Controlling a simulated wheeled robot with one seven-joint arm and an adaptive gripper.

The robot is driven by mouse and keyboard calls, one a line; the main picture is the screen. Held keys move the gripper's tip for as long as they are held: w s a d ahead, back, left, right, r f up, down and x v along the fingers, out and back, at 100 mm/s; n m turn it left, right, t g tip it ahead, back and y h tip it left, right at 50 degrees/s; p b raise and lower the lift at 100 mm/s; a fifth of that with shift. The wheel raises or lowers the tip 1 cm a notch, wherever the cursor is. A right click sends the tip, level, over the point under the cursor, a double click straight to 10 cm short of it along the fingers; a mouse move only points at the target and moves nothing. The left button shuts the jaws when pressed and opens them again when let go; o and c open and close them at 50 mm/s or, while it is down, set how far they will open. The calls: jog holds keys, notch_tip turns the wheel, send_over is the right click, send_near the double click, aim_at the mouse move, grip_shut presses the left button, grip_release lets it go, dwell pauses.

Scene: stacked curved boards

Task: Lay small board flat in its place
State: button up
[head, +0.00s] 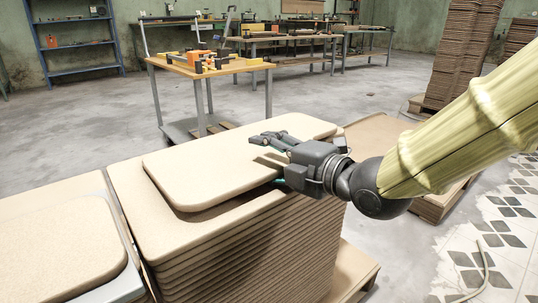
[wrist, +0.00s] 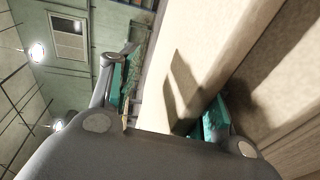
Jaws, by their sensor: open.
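A small tan board (head: 225,165) with rounded corners lies on top of a stack of larger boards (head: 225,240) in the head view. It also fills the upper middle of the wrist view (wrist: 190,50). My gripper (head: 268,158) is at the board's right edge, with its fingers apart. One finger is above the board's top face. The other, with a teal pad, is low by the edge, near the stack's top board. In the wrist view the fingers (wrist: 165,85) stand on either side of the board's edge. Whether either finger touches it is unclear.
Another rounded board (head: 60,250) lies at the lower left, with a grey edge beneath it. A table (head: 235,66) with orange and black tools stands behind the stack. More stacked boards (head: 465,45) stand at the back right. Open concrete floor lies at the left.

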jog(key=shift+w+a+r+g+h+p, duration=0.25)
jog(key=shift+g+h+p, duration=0.35)
jog(key=shift+p, duration=2)
jog(key=shift+w+a+r+g+h+p, duration=0.2)
jog(key=shift+g+h+p, duration=0.35)
jog(key=shift+p, duration=2)
jog(key=shift+w+a+g+h+p, duration=0.25)
jog(key=shift+g+h+p, duration=0.35)
jog(key=shift+p, duration=1.75)
jog(key=shift+w+a+g+h+p, duration=0.1)
jog(key=shift+a+g+h+p, duration=0.4)
jog(key=shift+p, duration=1.8)
